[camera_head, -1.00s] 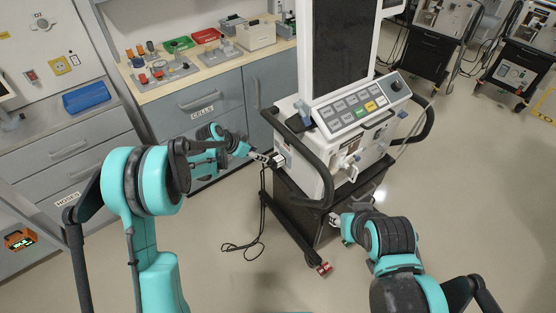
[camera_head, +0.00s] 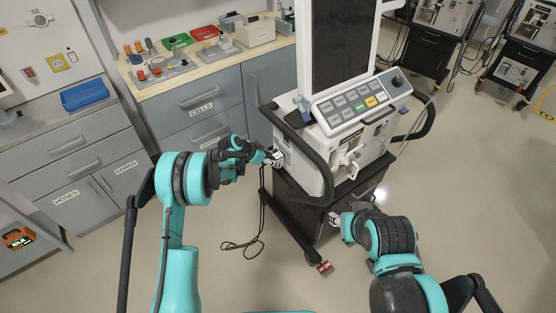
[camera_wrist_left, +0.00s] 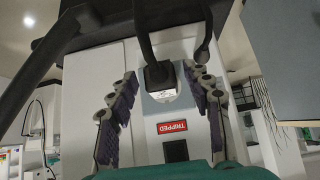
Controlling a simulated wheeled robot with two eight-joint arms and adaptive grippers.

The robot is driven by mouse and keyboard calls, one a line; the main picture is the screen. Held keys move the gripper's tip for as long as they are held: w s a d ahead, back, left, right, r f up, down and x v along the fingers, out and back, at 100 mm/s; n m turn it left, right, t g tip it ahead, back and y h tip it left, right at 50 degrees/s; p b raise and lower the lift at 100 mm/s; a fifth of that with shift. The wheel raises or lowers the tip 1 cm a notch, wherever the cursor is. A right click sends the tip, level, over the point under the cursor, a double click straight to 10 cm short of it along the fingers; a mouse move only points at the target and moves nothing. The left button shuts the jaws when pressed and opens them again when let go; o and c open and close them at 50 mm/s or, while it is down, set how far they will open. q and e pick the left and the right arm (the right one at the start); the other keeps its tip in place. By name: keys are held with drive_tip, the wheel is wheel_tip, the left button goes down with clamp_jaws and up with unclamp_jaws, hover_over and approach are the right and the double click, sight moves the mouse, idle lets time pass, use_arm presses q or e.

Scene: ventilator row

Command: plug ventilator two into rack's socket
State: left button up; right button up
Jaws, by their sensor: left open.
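The near ventilator (camera_head: 350,150), white with a keypad and dark screen, stands on a dark wheeled cart; its number is not readable. My left gripper (camera_head: 276,158) is at its left side. In the left wrist view the purple-padded fingers of this gripper (camera_wrist_left: 160,85) are open on either side of a black plug or connector (camera_wrist_left: 158,73) with a cord, at a grey plate (camera_wrist_left: 163,98). They look apart from it. A red label (camera_wrist_left: 172,127) reads "TRIPPED". My right gripper (camera_head: 337,220) is by the cart's front; its fingers are too small to judge. I cannot identify the rack's socket.
A black cord (camera_head: 262,215) hangs down the cart's left side and loops on the floor. Grey cabinets (camera_head: 205,105) with a wooden top stand behind at left. A yellow-framed wall outlet (camera_head: 56,63) is at upper left. More ventilators (camera_head: 428,45) stand behind right.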

use_arm(q)
drive_tip(key=shift+w+d+f, duration=0.1)
drive_tip(key=shift+f, duration=0.05)
idle(0.5)
clamp_jaws()
